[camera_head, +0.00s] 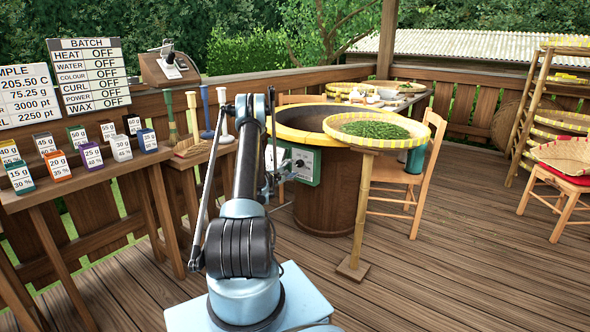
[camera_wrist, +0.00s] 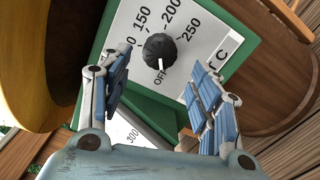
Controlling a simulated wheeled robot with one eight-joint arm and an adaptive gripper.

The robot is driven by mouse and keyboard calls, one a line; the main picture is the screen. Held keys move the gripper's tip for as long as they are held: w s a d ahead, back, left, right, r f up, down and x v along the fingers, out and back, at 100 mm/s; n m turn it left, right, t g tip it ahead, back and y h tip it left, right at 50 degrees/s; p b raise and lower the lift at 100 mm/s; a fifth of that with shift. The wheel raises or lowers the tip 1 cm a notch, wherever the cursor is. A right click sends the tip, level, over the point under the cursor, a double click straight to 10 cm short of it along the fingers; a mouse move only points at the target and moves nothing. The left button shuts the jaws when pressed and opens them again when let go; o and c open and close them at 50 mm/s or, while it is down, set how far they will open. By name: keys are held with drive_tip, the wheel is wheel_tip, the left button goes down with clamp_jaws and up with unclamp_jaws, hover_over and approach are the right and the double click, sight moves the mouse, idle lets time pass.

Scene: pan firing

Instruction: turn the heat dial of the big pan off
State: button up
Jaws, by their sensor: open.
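The big pan (camera_head: 288,130) is a black wok with a yellow rim on a round wooden base. A green control box (camera_head: 308,170) with a white face is on its front side. The black heat dial (camera_wrist: 159,48) sits on that face, with numbers such as 150, 200 and 250 around it. Its white mark points down in the wrist view, toward the OFF label (camera_wrist: 160,77). My gripper (camera_wrist: 160,62) is open and empty, with its blue-padded fingers on either side of the dial. In the head view my arm partly hides the box.
A bamboo tray of green leaves (camera_head: 372,129) stands on a post right of the box. A wooden chair (camera_head: 418,175) is behind it. A table with small coloured weight blocks (camera_head: 91,155) is at left. The batch board (camera_head: 89,72) reads HEAT OFF. The deck at front right is clear.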

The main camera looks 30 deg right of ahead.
drive_tip(key=v, duration=0.6)
drive_tip(key=shift+a+r, duration=0.1)
drive_tip(key=shift+a, duration=0.05)
idle(0.3)
drive_tip(key=s+a+r+m+g+y, duration=0.15)
drive_tip(key=a+r, duration=0.25)
drive_tip(key=r, duration=0.4)
drive_tip(key=s+a+r+m+y, duration=0.2)
drive_tip(key=a+r, duration=0.3)
drive_tip(key=r, duration=0.2)
drive_tip(key=s+a+r+m+y, duration=0.2)
drive_tip(key=s+a+r+y, duration=0.1)
drive_tip(key=s+a+r, duration=0.7)
drive_tip(key=s+a+f+g+y, duration=0.1)
drive_tip(key=s+a+f+y, duration=0.2)
drive_tip(key=s+a, duration=0.7)
drive_tip(key=s+a+f+m+g+y, duration=0.1)
drive_tip(key=s+a+f+y, duration=0.2)
drive_tip(key=s+a, duration=0.7)
drive_tip(key=s+a+f+m+g+y, duration=0.1)
drive_tip(key=s+a+f+y, duration=0.2)
drive_tip(key=s+a, duration=0.7)
drive_tip(key=s+y, duration=0.1)
drive_tip(key=s, duration=0.7)
drive_tip(key=shift+f, duration=0.35)
